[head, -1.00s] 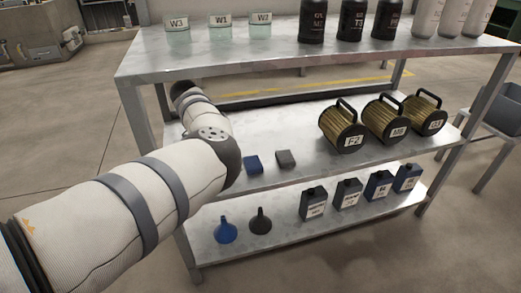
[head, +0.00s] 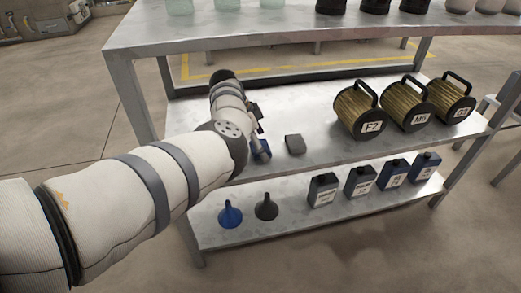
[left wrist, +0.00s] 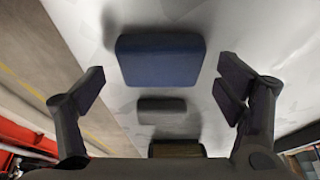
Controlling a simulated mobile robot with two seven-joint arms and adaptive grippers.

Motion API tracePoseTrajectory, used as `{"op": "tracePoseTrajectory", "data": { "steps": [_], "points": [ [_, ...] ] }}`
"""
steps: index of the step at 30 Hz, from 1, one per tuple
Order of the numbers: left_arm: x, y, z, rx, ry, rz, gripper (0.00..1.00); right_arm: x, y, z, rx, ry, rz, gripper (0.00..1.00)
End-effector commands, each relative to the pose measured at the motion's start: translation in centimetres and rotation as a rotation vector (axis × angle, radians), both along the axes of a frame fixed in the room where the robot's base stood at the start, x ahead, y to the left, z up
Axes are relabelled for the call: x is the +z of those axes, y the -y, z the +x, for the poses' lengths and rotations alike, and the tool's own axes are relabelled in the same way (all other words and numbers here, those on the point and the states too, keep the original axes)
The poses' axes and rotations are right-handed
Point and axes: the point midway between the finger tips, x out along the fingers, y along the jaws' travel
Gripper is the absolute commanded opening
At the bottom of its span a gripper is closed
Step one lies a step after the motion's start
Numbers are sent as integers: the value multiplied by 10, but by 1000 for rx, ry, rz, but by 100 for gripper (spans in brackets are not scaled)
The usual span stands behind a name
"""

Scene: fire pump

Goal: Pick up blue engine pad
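The blue engine pad (head: 262,150) lies on the middle shelf of the metal rack, partly hidden by my left gripper in the head view. In the left wrist view the blue pad (left wrist: 160,60) lies ahead, between the line of the two fingers and apart from them. My left gripper (left wrist: 158,85) is open and empty, its fingers spread wider than the pad. A grey pad (head: 295,144) lies to the right of the blue one. My right gripper is not in view.
Several labelled brass-coloured filters (head: 360,108) stand on the right of the middle shelf (head: 310,165). The lower shelf holds a blue funnel (head: 230,214), a dark funnel (head: 266,207) and several bottles (head: 323,190). The top shelf (head: 270,40) overhangs behind my arm.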

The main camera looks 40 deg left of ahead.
Motion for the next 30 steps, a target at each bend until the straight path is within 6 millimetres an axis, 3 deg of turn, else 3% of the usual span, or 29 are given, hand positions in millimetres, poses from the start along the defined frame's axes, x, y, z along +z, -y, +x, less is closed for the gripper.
{"op": "tracePoseTrajectory", "data": {
  "steps": [1,6,17,24,30],
  "points": [
    [0,0,0,0,0,0,77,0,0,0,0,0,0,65],
    [0,0,0,0,0,0,39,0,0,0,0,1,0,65],
    [4,0,0,-1,1,0,38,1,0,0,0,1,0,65],
    [38,0,1,1,5,-1,38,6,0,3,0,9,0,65],
    [41,10,-36,5,4,-2,38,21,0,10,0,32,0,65]
  ]
}}
